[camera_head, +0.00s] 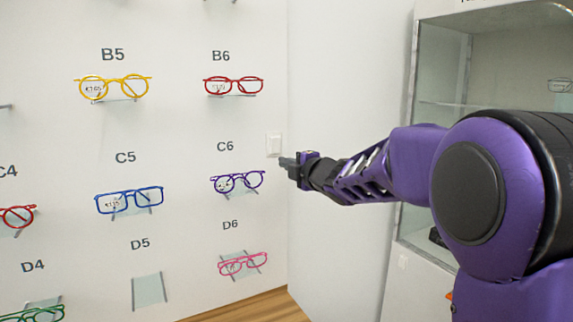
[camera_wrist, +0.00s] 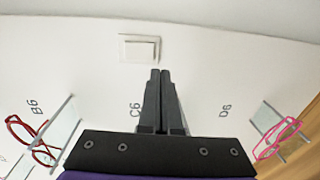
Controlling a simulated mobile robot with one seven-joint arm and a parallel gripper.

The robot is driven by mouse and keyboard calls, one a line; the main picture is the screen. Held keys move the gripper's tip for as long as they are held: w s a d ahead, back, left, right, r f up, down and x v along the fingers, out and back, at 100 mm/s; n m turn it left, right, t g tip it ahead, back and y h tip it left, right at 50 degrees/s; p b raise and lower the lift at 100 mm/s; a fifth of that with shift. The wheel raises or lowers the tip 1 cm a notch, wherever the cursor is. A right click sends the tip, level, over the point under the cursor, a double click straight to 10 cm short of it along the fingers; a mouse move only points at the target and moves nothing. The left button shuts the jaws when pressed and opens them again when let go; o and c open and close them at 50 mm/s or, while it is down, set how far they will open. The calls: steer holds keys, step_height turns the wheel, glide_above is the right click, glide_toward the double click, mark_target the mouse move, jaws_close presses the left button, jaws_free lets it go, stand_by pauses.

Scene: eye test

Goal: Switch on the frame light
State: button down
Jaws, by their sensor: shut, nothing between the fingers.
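A white rocker light switch (camera_head: 274,145) sits on the white wall to the right of the glasses marked C6, near the corner. In the wrist view the switch (camera_wrist: 139,48) is a square plate with a raised middle. My gripper (camera_head: 284,162) is beside the switch, just below it in the head view. In the wrist view my gripper's fingers (camera_wrist: 160,72) are shut together and empty, with the tips just below and right of the switch plate. The tips look apart from the plate, but the exact distance to the wall is unclear.
Purple glasses (camera_head: 237,182) on a wall holder are close to my gripper. Red glasses (camera_head: 233,86) hang above and pink glasses (camera_head: 243,263) below. A glass cabinet (camera_head: 430,100) stands at the right behind my arm.

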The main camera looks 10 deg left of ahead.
steer(key=f+v, duration=0.1)
steer(key=v, duration=0.7)
steer(key=shift+s+d+f, duration=0.2)
steer(key=shift+s+f, duration=0.15)
